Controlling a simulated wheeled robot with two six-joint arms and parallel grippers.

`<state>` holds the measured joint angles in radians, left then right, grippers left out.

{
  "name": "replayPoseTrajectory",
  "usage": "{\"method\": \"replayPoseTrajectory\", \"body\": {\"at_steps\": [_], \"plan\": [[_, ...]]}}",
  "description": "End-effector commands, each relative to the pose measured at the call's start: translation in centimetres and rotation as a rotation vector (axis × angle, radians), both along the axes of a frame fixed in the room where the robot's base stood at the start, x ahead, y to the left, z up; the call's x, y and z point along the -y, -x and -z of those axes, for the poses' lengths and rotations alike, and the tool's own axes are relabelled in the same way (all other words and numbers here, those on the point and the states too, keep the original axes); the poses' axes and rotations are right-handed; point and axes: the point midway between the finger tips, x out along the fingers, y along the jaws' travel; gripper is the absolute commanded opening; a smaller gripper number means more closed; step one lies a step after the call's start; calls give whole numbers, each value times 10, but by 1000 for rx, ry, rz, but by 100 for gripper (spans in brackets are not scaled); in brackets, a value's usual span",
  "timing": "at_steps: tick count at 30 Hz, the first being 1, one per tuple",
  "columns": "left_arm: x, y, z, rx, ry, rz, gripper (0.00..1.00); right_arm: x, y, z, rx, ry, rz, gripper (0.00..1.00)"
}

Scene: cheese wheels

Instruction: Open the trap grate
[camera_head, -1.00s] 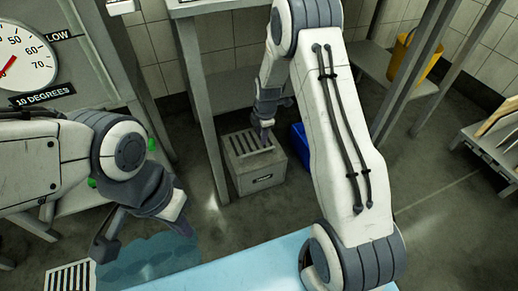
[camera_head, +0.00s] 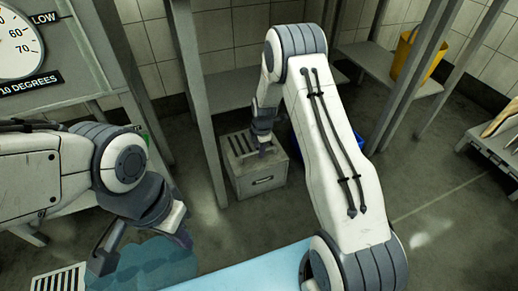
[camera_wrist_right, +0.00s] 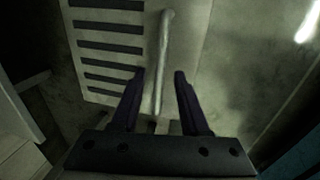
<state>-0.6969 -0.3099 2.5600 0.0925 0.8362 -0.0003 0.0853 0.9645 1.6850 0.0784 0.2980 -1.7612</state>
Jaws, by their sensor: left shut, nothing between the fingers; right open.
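The trap grate (camera_head: 241,144) is a slatted plate on top of a pale box (camera_head: 262,181) on the floor. In the right wrist view the grate (camera_wrist_right: 109,48) fills the upper left, with a long pale bar handle (camera_wrist_right: 163,62) along its right side. My right gripper (camera_wrist_right: 160,74) is open, with one finger on each side of the bar in that view; whether they touch it I cannot tell. In the head view my right gripper (camera_head: 264,147) is at the box top, covering part of it. My left gripper (camera_head: 183,237) is shut and empty, well left of the box.
A slatted floor drain (camera_head: 60,278) lies at the lower left beside a bluish puddle (camera_head: 155,262). A table leg (camera_head: 207,150) stands just left of the box. A blue container is partly hidden behind my right arm. A yellow bucket (camera_head: 410,58) stands on a shelf at the right.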

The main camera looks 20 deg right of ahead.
Motion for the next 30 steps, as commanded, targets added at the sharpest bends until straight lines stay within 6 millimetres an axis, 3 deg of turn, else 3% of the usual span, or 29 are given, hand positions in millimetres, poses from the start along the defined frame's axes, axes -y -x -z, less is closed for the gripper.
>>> {"method": "replayPoseTrajectory", "body": {"at_steps": [1, 4, 30], "plan": [[0, 0, 0, 0, 0, 0, 0, 0, 0, 0, 0, 0, 0, 37], [0, 0, 0, 0, 0, 0, 0, 0, 0, 0, 0, 0, 0, 0], [0, 0, 0, 0, 0, 0, 0, 0, 0, 0, 0, 0, 0, 0]]}}
